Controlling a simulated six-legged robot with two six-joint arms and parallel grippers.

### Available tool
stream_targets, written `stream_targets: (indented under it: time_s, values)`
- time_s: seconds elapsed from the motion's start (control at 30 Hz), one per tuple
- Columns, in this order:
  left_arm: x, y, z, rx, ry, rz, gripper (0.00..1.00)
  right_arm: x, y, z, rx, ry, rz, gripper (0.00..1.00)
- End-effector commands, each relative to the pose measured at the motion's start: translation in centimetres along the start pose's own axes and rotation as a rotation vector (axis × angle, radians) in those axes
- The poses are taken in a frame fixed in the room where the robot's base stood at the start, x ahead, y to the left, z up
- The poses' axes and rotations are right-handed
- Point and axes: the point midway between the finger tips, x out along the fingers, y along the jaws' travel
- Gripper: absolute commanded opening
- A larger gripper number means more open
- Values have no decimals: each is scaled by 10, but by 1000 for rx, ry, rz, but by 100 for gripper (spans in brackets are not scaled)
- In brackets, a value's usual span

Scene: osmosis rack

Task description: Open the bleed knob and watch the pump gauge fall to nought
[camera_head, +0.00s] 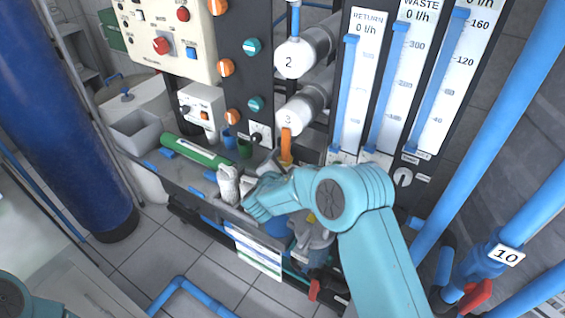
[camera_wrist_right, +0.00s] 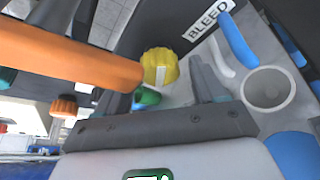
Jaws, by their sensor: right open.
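The yellow bleed knob (camera_wrist_right: 160,67) has a pale stripe and stands near a white BLEED label (camera_wrist_right: 208,20) in the right wrist view. My right gripper (camera_wrist_right: 162,92) is open, its dark fingers either side of and below the knob in that picture; I see no grip on it. In the head view my right arm reaches in from the lower right, and its gripper (camera_head: 262,196) is low in front of the rack, its fingers mostly hidden. I cannot make out the pump gauge in either view. My left gripper is out of view.
An orange bar (camera_wrist_right: 70,55) crosses the wrist view close to the knob. A blue lever (camera_wrist_right: 236,42) and a round pale opening (camera_wrist_right: 268,89) are to its right.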

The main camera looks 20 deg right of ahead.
Motion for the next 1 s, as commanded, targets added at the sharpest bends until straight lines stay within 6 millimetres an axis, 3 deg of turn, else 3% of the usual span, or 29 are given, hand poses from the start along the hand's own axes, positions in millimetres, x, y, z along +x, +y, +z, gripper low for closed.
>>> stream_targets:
  time_s: [0.07, 0.1, 0.27, 1.0]
  values:
    - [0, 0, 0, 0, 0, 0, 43, 0, 0, 0, 0, 0, 0, 69]
    - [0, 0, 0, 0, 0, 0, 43, 0, 0, 0, 0, 0, 0, 63]
    - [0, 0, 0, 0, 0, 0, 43, 0, 0, 0, 0, 0, 0, 13]
    - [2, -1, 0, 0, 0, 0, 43, 0, 0, -1, -34, 2, -14, 14]
